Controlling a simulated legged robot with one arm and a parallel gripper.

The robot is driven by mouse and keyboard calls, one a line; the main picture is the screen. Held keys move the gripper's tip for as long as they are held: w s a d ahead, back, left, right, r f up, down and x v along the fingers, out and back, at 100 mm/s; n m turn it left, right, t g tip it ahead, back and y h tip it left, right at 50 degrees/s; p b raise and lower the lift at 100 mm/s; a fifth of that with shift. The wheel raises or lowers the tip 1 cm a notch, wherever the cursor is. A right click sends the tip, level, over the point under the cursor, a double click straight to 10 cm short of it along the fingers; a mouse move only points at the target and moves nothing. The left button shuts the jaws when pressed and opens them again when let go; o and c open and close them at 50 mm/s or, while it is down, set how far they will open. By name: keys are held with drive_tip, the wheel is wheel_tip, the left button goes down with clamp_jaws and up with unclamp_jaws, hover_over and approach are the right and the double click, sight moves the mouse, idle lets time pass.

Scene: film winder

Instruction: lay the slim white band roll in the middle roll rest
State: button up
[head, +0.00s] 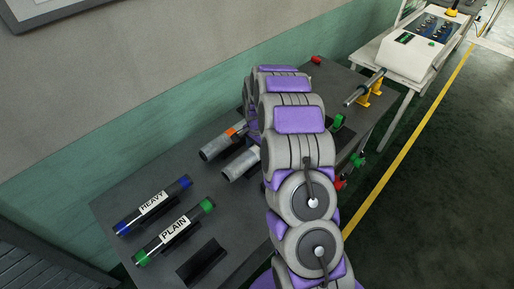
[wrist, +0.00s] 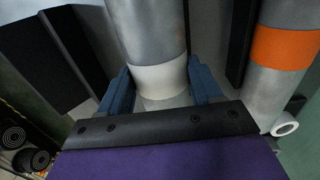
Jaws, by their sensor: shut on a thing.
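The slim white band roll is a grey cylinder with a white band (wrist: 160,78). In the wrist view it runs up the middle of the picture. My gripper (wrist: 160,88) has a blue finger on each side of it and is shut on it near the white band. In the head view my arm hides the gripper and most of this roll; a grey roll end (head: 242,164) shows left of the arm. Dark rest blocks (wrist: 66,48) stand left of the roll in the wrist view. I cannot tell which rest is the middle one, or whether the roll touches one.
An orange band roll (wrist: 284,46) lies close on the right in the wrist view. On the dark table (head: 130,190) are the HEAVY roll (head: 178,187), the PLAIN roll (head: 205,207) and an empty dark rest (head: 203,262). A white machine (head: 415,52) stands at the back right.

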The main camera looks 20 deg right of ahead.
drive_tip(key=shift+a+r, duration=0.1)
drive_tip(key=shift+a, duration=0.65)
drive_tip(key=shift+d+f, duration=0.4)
drive_tip(key=shift+f, duration=0.15)
drive_tip(key=o, duration=1.5)
drive_tip(key=shift+a, duration=0.3)
drive_tip(key=shift+o, duration=0.2)
drive_tip(key=shift+d+r+p, duration=0.1)
drive_tip(key=shift+r+p, duration=0.15)
drive_tip(key=shift+p, duration=0.05)
wheel_tip(320, 180, up, 17)
drive_tip(key=p, duration=0.2)
drive_tip(key=shift+p, duration=0.35)
